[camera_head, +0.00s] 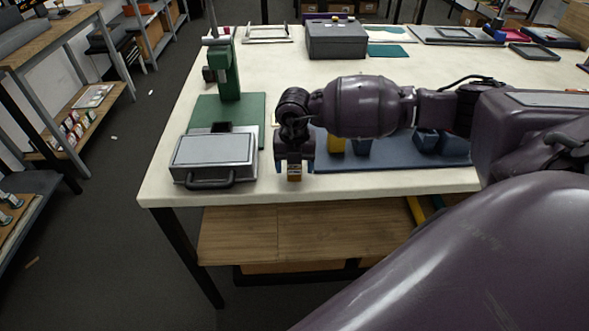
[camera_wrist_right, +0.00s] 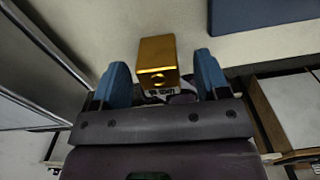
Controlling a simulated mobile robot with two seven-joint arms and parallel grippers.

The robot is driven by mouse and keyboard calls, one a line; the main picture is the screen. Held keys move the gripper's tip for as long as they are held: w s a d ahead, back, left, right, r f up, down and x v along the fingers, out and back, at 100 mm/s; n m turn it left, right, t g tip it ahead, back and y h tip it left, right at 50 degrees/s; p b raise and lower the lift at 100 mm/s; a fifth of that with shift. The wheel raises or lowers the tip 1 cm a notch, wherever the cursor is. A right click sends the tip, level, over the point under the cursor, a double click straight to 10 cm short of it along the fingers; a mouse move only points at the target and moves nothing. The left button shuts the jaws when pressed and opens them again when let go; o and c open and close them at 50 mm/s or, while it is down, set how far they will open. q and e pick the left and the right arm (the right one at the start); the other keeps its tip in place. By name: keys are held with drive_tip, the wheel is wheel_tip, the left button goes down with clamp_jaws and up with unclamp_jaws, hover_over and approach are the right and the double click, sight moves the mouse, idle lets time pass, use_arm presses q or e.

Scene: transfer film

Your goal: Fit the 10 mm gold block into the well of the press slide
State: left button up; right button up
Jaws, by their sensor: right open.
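The gold block (camera_wrist_right: 156,55) shows in the right wrist view between the two blue fingertips of my right gripper (camera_wrist_right: 163,78), with a gap on each side. In the head view my right gripper (camera_head: 294,170) points down near the table's front edge, and the block (camera_head: 295,173) is a small orange-brown patch between its fingers. The gripper is open. I cannot tell what the block rests on. A green press (camera_head: 229,75) stands left of it. A grey box-like part with a front handle (camera_head: 213,152), perhaps the slide, lies before the press. I cannot make out the well clearly.
A blue mat (camera_head: 390,160) right of the gripper holds a yellow block (camera_head: 337,146) and several blue blocks, partly hidden by my right arm. A grey case (camera_head: 336,40) stands at the back.

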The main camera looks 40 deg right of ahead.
drive_tip(key=c, duration=1.2)
wheel_tip(320, 180, up, 20)
drive_tip(key=shift+r, duration=0.1)
